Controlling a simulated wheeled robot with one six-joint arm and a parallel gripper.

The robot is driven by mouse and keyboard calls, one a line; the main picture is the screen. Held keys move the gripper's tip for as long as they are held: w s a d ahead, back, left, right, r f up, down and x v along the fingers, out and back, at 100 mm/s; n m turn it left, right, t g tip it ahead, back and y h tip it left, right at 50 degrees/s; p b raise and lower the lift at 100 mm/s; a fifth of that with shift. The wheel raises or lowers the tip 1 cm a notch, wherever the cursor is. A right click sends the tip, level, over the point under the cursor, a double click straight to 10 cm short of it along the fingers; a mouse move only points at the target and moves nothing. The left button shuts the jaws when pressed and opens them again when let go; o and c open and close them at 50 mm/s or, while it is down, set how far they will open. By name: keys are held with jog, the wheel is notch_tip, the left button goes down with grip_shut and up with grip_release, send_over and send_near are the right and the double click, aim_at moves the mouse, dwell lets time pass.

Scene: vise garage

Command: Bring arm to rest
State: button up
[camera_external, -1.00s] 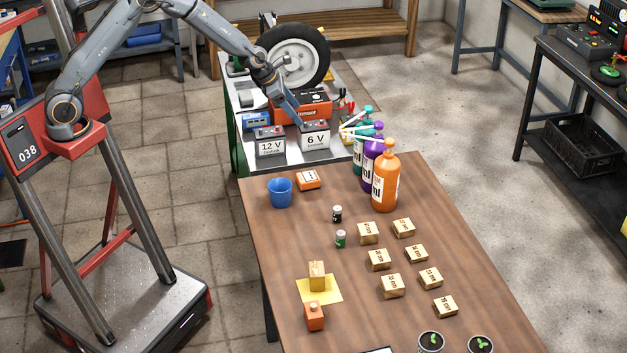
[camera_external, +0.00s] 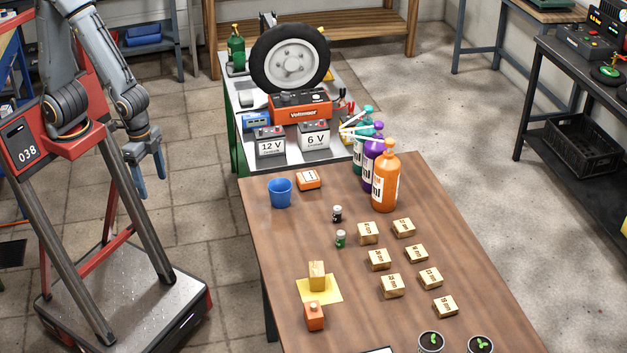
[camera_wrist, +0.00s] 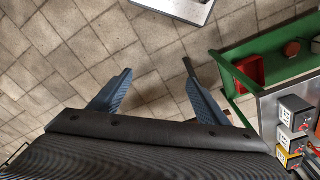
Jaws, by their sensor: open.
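My arm is folded back close beside my red column at the left of the external view. My gripper (camera_external: 151,178) hangs pointing down beside the column, over the tiled floor, left of the wooden table and clear of it. Its two blue-grey fingers show in the wrist view (camera_wrist: 155,92), spread apart with only floor between them. My gripper is open and empty.
The wooden table (camera_external: 450,255) holds a blue cup (camera_external: 280,192), pump bottles (camera_external: 385,180) and several small wooden blocks. Behind it, a green-framed bench (camera_external: 234,150) carries a 12 V battery (camera_external: 270,145), a 6 V battery (camera_external: 314,138) and a wheel (camera_external: 290,60). Tiled floor lies below my gripper.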

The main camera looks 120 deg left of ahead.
jog(key=shift+s+d+m, duration=0.5)
jog(key=shift+s+m, duration=0.4)
